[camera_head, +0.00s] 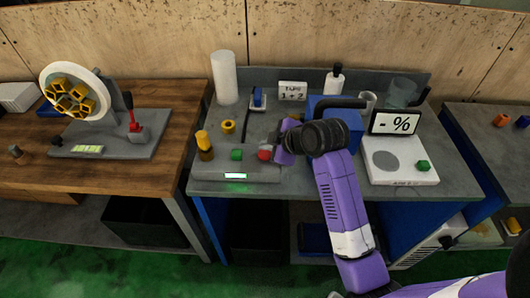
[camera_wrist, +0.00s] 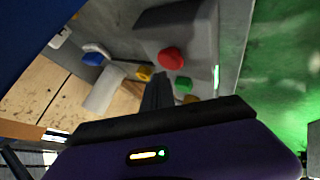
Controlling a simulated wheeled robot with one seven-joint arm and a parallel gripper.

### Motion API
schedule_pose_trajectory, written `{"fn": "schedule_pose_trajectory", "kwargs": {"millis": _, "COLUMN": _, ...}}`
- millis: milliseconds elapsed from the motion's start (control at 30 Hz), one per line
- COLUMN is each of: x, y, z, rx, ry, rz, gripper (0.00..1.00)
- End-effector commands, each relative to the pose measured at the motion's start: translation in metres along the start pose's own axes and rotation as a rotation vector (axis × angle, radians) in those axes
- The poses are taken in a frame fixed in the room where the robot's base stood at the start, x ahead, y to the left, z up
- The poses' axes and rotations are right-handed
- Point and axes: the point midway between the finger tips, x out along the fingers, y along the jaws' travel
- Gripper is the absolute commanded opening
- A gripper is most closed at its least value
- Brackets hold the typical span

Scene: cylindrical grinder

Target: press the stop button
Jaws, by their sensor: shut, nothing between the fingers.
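A red button (camera_head: 264,155) sits on the right part of a grey control panel (camera_head: 215,171) at the front of the middle bench. A green button (camera_head: 237,155) is to its left. In the wrist view the red button (camera_wrist: 170,58) is domed and the green button (camera_wrist: 183,84) lies below it. My gripper (camera_head: 277,146) is just right of and slightly above the red button in the head view. In the wrist view its dark fingers (camera_wrist: 157,92) are together and empty, apart from the red button in the picture. Whether they touch the panel cannot be told.
A yellow and brown post (camera_head: 204,146) stands at the panel's left end. A blue block (camera_head: 339,119) is behind my arm. A white cylinder (camera_head: 224,78) stands at the back left.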

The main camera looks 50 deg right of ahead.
Motion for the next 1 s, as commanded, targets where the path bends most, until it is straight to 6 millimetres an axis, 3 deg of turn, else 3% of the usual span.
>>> {"fn": "schedule_pose_trajectory", "kwargs": {"millis": 1000, "x": 0.0065, "y": -0.0049, "z": 0.0047, "rx": 0.0, "ry": 0.0, "rz": 0.0, "gripper": 0.0}}
